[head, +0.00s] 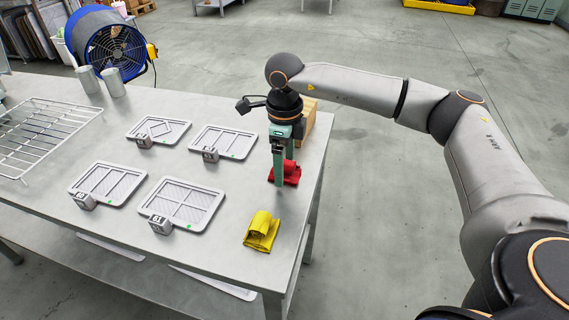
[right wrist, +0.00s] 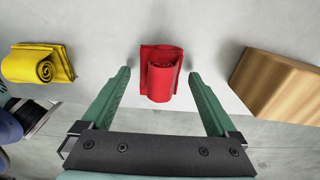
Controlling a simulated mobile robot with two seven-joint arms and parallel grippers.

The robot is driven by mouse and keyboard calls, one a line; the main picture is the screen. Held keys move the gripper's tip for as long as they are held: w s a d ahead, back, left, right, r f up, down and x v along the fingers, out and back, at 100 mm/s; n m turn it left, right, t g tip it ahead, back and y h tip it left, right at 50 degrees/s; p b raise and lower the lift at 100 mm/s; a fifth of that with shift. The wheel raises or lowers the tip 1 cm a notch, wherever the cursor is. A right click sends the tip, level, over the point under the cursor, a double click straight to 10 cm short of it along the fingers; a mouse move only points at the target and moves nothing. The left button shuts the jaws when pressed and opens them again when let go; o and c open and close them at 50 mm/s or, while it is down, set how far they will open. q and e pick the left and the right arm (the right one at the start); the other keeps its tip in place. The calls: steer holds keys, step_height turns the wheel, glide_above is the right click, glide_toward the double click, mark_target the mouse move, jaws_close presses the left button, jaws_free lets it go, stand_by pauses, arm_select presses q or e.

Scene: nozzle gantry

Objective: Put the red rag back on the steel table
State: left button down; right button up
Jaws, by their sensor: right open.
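The red rag (head: 291,174) is rolled up and rests on the steel table (head: 225,244) near its right edge. In the right wrist view the red rag (right wrist: 161,75) lies between and slightly beyond the two green fingers of my right gripper (right wrist: 160,85). The fingers stand apart, with a gap on each side of the rag. In the head view my right gripper (head: 279,172) points down at the rag and hides part of it. My left gripper is in neither view.
A yellow rolled rag (head: 262,231) lies nearer the front edge. A wooden block (head: 304,122) stands behind the gripper. Several grey trays with number tags, a wire rack (head: 45,130) and two metal cups (head: 101,81) occupy the table. A blue fan (head: 112,45) stands beyond.

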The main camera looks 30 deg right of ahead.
step_height(320, 180, up, 12)
steer(key=shift+f+p, duration=0.25)
steer(key=shift+p, duration=0.05)
